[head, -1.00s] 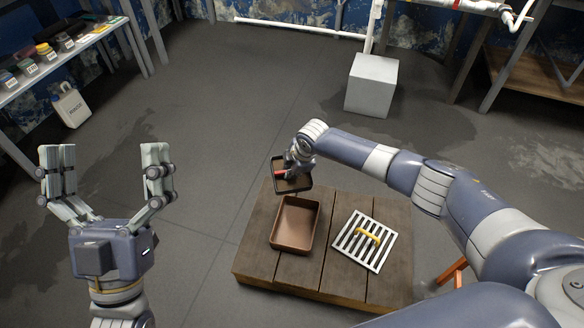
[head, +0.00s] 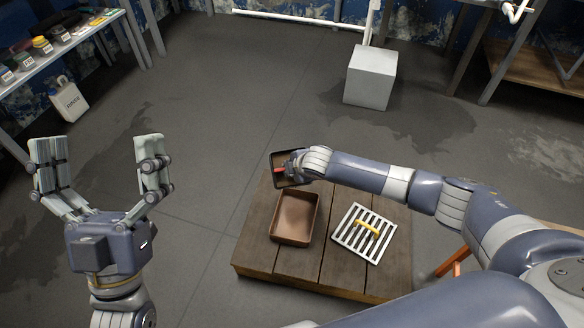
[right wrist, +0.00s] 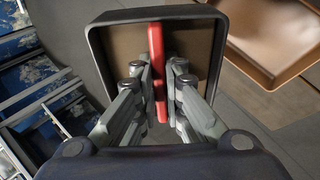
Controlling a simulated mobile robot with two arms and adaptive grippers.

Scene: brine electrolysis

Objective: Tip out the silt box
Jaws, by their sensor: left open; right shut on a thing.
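The silt box is a small dark open box (head: 276,180) with a red handle (head: 280,170), just beyond the far edge of the wooden platform. My right gripper (head: 284,169) is shut on the handle, reaching in from the right. In the right wrist view the fingers (right wrist: 158,75) close on the red handle (right wrist: 156,35), and a brown surface shows inside the box (right wrist: 116,50); I cannot tell whether it is silt or the floor of the box. The box looks tilted. My left gripper (head: 100,165) is open and empty at the left.
A brown empty-looking tray (head: 294,239) and a white grate (head: 345,236) with a yellow handle lie on the wooden platform (head: 255,245). A grey block (head: 370,80) stands farther back. A shelf (head: 75,42) with small containers and a white jug (head: 69,100) are at left. Open floor lies between.

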